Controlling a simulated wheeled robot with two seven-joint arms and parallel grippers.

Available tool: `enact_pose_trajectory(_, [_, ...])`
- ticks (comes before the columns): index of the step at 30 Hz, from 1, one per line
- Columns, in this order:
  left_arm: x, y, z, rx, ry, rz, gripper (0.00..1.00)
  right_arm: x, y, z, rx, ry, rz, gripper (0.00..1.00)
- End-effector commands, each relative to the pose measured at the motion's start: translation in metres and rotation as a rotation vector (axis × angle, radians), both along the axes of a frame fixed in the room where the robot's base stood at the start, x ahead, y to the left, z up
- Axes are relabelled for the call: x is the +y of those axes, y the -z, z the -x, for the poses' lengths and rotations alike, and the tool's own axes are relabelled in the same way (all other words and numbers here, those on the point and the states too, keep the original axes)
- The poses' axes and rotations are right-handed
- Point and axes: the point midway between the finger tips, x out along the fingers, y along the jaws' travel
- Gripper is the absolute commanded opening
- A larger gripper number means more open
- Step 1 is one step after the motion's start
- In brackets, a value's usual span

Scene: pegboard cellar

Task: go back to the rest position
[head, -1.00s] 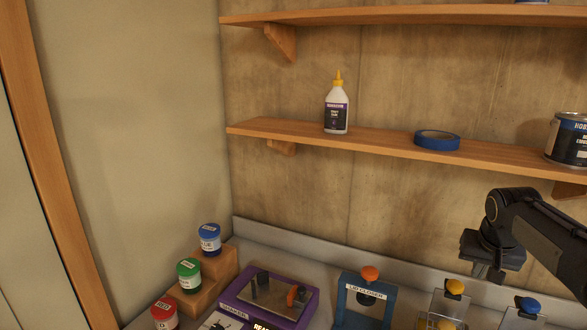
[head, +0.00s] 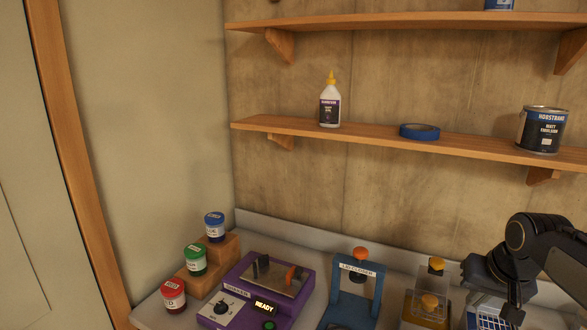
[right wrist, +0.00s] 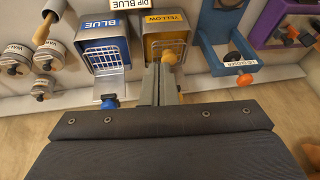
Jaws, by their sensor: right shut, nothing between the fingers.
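My right gripper (head: 512,312) hangs at the lower right of the head view, in front of the bench. It is shut and empty. I cannot tell how far the fingertips are from these stations. My left gripper is in neither view.
The blue lid closer (head: 352,300) and purple shaker (head: 262,290), showing READY, stand on the bench. Red (head: 173,297), green (head: 195,260) and blue (head: 215,227) pots stand on wooden steps. A shelf (head: 380,143) holds a glue bottle (head: 330,105), blue tape (head: 419,131) and paint can (head: 542,130).

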Motion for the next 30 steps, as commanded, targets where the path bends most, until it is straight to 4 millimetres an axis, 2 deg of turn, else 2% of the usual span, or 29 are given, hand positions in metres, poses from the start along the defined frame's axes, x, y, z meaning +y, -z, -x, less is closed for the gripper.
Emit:
enact_pose_trajectory(5, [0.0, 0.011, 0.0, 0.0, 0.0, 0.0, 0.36, 0.039, 0.015, 0.049, -0.036, -0.077, -0.075, 0.0])
enact_pose_trajectory(8, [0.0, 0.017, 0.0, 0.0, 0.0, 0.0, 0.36, 0.068, 0.03, 0.085, -0.063, -0.134, -0.12, 0.0])
enact_pose_trajectory(12, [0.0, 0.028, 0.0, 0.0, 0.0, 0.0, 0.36, 0.119, 0.065, 0.146, -0.104, -0.227, -0.184, 0.0])
enact_pose_trajectory(16, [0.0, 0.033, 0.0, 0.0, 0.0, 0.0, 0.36, 0.152, 0.096, 0.186, -0.128, -0.286, -0.218, 0.0])
enact_pose_trajectory(21, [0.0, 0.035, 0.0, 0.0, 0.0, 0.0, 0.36, 0.169, 0.115, 0.206, -0.139, -0.315, -0.232, 0.0])
enact_pose_trajectory(30, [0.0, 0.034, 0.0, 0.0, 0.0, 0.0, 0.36, 0.17, 0.116, 0.207, -0.137, -0.317, -0.234, 0.0])
